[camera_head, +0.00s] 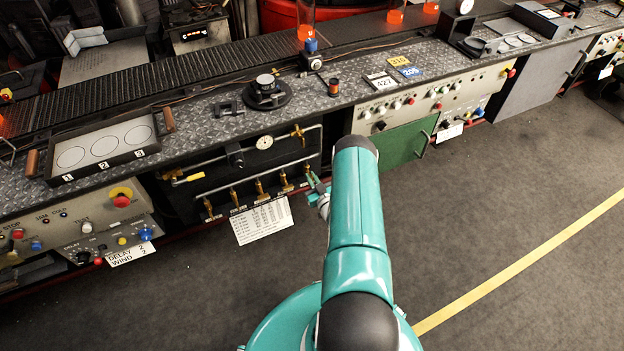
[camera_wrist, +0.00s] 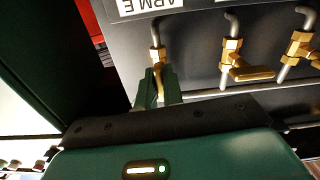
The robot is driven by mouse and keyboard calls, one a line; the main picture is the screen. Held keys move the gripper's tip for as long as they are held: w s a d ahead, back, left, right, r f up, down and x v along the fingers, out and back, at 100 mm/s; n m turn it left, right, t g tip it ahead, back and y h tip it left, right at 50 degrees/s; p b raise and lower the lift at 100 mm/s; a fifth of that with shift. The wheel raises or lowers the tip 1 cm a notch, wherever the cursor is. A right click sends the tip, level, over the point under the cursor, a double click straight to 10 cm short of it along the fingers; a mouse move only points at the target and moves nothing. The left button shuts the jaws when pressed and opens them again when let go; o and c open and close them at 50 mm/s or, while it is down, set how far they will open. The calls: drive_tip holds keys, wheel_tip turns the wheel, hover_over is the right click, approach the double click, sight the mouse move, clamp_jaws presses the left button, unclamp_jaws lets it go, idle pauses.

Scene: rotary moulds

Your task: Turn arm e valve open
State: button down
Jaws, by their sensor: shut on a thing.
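The arm e valve (camera_wrist: 157,55) is a brass fitting on a thin grey pipe. It is under the white label reading ARM E (camera_wrist: 150,6), which appears upside down in the wrist view. My gripper (camera_wrist: 159,82) has its two green fingers on either side of the valve's lower part and is shut on it. The fingers partly hide the valve's handle, so I cannot tell its angle.
Several other brass valves line the dark panel, including a neighbouring valve (camera_wrist: 236,62) with its handle sideways. A pressure gauge (camera_head: 264,142) is above the row. A white instruction sheet (camera_head: 262,220) hangs below. A green door (camera_head: 405,146) is to the right. The floor in front is clear.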

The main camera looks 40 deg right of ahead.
drive_tip(key=c, duration=1.6)
unclamp_jaws()
drive_tip(key=shift+o, duration=0.2)
drive_tip(key=v, duration=1.4)
drive_tip(key=shift+w, duration=0.1)
